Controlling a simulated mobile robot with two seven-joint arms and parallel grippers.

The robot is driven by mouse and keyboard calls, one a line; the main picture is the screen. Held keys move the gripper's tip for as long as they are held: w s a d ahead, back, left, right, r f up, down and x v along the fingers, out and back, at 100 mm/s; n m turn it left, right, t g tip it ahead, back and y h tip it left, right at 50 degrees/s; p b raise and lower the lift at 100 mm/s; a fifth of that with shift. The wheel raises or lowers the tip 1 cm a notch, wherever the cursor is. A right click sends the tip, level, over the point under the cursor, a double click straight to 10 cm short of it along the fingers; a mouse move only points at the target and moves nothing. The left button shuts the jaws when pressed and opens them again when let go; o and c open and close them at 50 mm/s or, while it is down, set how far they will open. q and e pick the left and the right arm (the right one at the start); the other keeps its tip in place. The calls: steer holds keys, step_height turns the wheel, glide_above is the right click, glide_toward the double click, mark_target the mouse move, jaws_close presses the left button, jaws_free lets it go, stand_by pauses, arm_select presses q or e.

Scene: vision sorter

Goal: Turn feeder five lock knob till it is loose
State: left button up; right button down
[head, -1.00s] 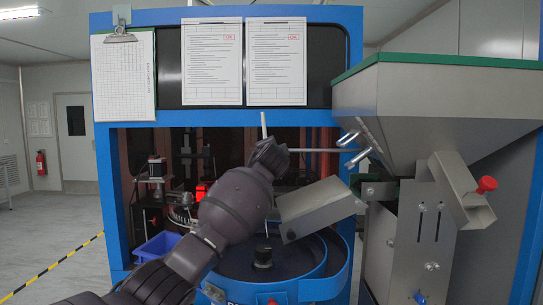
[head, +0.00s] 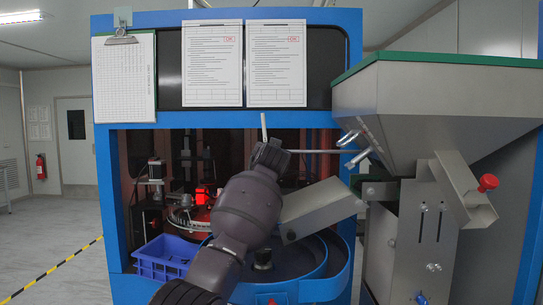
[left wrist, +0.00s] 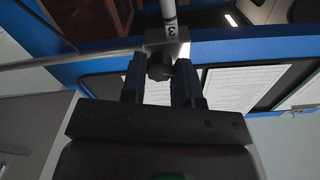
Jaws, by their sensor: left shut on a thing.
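The lock knob (left wrist: 160,66) is small and dark, on a metal clamp block (left wrist: 168,42) where a thin rod meets a white post (left wrist: 169,14). The post bears a digit that looks like a 3 from this angle. My left gripper (left wrist: 160,80) has a finger on each side of the knob and is shut on it. In the head view my left gripper (head: 268,152) is at the rod (head: 318,151), below the top of the white post (head: 264,126); the knob is hidden there. My right gripper is not in view.
A grey chute (head: 320,208) and a large steel hopper (head: 440,105) stand close to the right. A blue round bowl (head: 315,265) is below my arm, with a blue bin (head: 165,257) to its left. Papers (head: 212,65) hang on the blue frame above.

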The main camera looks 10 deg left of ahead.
arm_select(q)
steer(key=shift+n, duration=0.6)
steer(key=o, duration=0.9)
